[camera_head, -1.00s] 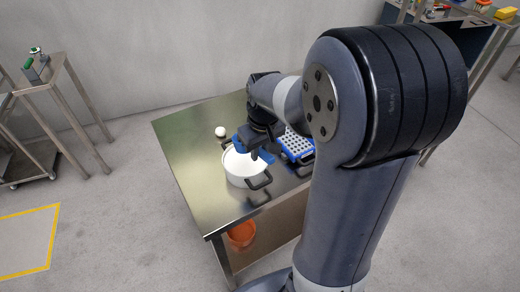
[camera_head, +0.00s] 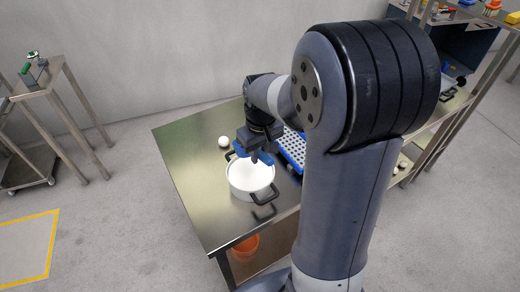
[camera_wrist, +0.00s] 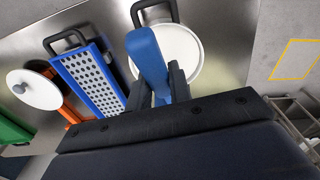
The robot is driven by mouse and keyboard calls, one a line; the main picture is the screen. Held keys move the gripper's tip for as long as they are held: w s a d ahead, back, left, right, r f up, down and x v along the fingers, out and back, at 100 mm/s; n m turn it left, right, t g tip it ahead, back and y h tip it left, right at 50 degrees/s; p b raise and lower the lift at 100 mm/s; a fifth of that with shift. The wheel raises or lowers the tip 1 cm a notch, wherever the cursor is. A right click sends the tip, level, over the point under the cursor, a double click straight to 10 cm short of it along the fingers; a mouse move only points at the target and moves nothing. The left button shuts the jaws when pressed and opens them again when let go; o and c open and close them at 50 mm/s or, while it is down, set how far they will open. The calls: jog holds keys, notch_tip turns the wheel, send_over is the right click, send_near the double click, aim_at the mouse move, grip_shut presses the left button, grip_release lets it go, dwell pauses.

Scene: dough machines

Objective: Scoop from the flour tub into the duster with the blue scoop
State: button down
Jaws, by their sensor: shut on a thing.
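My gripper (camera_wrist: 165,88) is shut on the blue scoop (camera_wrist: 149,58), whose handle stands between the fingers; the scoop's far end is hard to make out. In the head view my gripper (camera_head: 257,143) and the scoop (camera_head: 264,158) are over the back edge of the round white tub (camera_head: 250,190), which has black side handles and is full of white flour. The tub also shows behind the scoop in the wrist view (camera_wrist: 186,52). A blue box with a perforated grey top (camera_wrist: 93,76), seemingly the duster, lies beside the tub. My arm partly hides it in the head view (camera_head: 292,150).
All stand on a metal table (camera_head: 190,150). A white round thing with a grey knob (camera_wrist: 35,90), an orange thing (camera_wrist: 72,115) and a green thing (camera_wrist: 14,130) lie beyond the box. An orange bucket (camera_head: 246,247) is below. The table's left side is mostly clear.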

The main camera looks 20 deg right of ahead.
jog(key=shift+g+h, duration=0.3)
jog(key=shift+g, duration=0.6)
jog(key=f+b, duration=0.1)
jog(key=f, duration=0.2)
jog(key=f+b, duration=0.2)
jog(key=f, duration=0.2)
jog(key=f+b, duration=0.2)
jog(key=f, duration=0.2)
jog(key=shift+w+a, duration=0.1)
jog(key=shift+w, duration=0.3)
jog(key=shift+r, duration=0.1)
jog(key=t+b, duration=0.1)
jog(key=b, duration=0.1)
jog(key=s+r+t+y+b, duration=0.1)
jog(key=t+b, duration=0.1)
jog(key=shift+s+r+t+b, duration=0.1)
jog(key=shift+r+t+b, duration=0.05)
jog(key=shift+t+b, duration=0.2)
dwell(0.4)
jog(key=shift+b, duration=0.35)
